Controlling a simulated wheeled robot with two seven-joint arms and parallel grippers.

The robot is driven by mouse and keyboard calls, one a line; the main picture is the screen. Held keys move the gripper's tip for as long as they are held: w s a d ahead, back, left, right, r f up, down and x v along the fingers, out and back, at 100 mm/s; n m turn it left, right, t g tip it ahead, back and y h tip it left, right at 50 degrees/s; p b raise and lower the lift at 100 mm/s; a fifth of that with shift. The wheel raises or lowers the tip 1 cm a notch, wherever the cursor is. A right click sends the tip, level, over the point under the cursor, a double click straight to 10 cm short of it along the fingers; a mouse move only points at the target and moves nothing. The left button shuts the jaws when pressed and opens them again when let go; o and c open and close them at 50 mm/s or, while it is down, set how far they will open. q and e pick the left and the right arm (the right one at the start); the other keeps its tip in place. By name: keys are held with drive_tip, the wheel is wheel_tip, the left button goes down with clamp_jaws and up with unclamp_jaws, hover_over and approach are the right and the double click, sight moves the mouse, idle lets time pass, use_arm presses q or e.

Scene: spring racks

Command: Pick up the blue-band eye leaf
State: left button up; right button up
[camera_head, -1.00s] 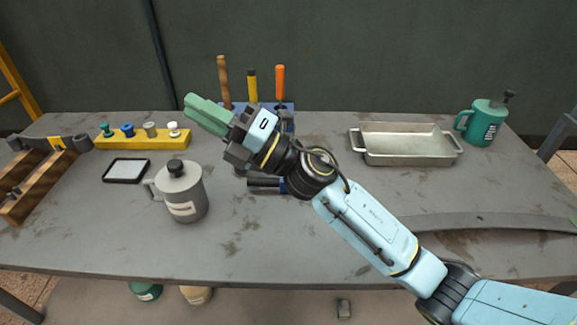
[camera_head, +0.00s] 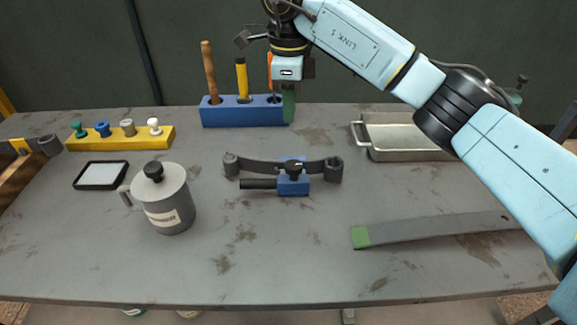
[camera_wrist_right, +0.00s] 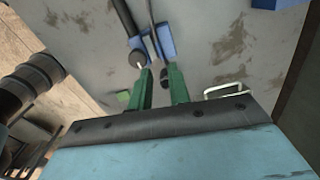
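A dark leaf with a rolled eye at each end (camera_head: 255,167) lies across the middle of the table. A blue clamp-like block (camera_head: 292,185) with a black knob and a black bar covers its middle. I cannot tell whether any of that blue is a band on the leaf. My right gripper (camera_head: 288,105) points down behind the leaf, apart from it, in front of the blue tool holder. In the right wrist view its two green fingers (camera_wrist_right: 161,88) are apart, with nothing clearly held. Blue parts (camera_wrist_right: 164,41) show beyond them. My left gripper is not in view.
A flat leaf with a green end (camera_head: 430,230) lies front right. A grey mug (camera_head: 168,200) and a yellow peg block (camera_head: 120,138) stand left. A blue holder (camera_head: 228,112) with tools is at the back, a metal tray (camera_head: 400,140) back right. The table's front middle is clear.

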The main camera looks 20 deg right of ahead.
drive_tip(key=b, duration=0.1)
approach(290, 157)
wheel_tip(290, 157, down, 2)
drive_tip(key=s, duration=0.2)
drive_tip(key=f, duration=0.1)
drive_tip(key=f+b, duration=0.1)
drive_tip(key=f, duration=0.1)
drive_tip(key=a+f+b, duration=0.1)
drive_tip(key=shift+s+f, duration=0.25)
drive_tip(key=shift+f, duration=0.45)
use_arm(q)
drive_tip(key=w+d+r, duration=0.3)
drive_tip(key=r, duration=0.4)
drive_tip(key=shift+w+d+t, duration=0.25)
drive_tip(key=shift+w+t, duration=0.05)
use_arm(e)
drive_tip(key=shift+s+f, duration=0.1)
clamp_jaws()
